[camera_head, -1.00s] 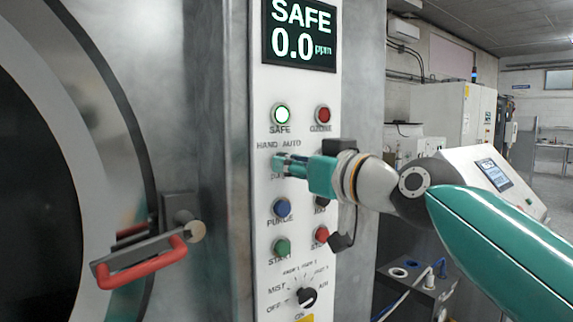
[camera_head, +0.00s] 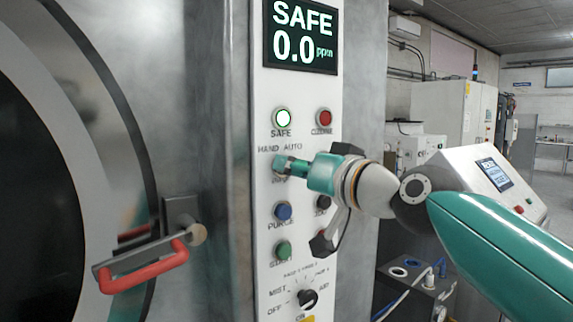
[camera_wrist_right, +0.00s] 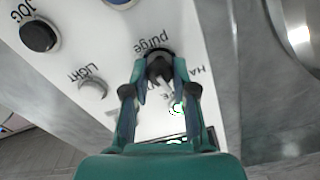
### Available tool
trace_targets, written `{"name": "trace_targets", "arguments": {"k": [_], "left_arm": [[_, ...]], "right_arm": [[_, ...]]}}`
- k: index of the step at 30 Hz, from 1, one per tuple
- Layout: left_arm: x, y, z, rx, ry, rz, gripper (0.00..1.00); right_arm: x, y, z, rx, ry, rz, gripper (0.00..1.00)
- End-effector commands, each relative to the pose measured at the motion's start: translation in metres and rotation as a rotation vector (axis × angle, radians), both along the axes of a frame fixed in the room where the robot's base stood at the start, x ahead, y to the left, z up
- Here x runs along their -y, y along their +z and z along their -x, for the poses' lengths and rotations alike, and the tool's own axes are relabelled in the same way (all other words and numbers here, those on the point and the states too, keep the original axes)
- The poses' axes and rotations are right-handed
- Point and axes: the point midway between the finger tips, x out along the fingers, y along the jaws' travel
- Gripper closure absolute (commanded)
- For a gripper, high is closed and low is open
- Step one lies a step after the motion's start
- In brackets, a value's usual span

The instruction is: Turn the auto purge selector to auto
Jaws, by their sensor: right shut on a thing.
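The auto purge selector (camera_wrist_right: 158,67) is a black knob on the white control panel, under the printed words HAND and AUTO. In the right wrist view it sits between my right gripper's two fingers, with the word "purge" beside it. My right gripper (camera_head: 280,164) reaches the panel from the right and is shut on the selector; its fingers also show in the right wrist view (camera_wrist_right: 160,80). In the head view the gripper hides the knob, so I cannot tell which word it points to. My left gripper is not in view.
A blue PURGE button (camera_head: 282,211), a green START button (camera_head: 282,250) and a black rotary switch (camera_head: 307,298) are below. The lit SAFE lamp (camera_head: 282,118) and red lamp (camera_head: 324,118) are above. A red door handle (camera_head: 146,272) juts out at left.

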Motion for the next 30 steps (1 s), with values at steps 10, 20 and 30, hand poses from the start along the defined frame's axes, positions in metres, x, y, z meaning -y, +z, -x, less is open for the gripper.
{"name": "trace_targets", "arguments": {"k": [10, 20, 30], "left_arm": [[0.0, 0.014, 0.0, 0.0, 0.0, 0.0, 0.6], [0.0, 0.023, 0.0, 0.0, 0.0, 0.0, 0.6], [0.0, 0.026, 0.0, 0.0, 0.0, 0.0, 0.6]], "right_arm": [[-0.001, -0.006, -0.001, -0.207, 0.003, -0.254, 1.0], [0.0, -0.007, -0.001, -0.349, 0.002, -0.451, 1.0], [0.0, -0.008, -0.001, -0.411, 0.0, -0.536, 1.0]]}}
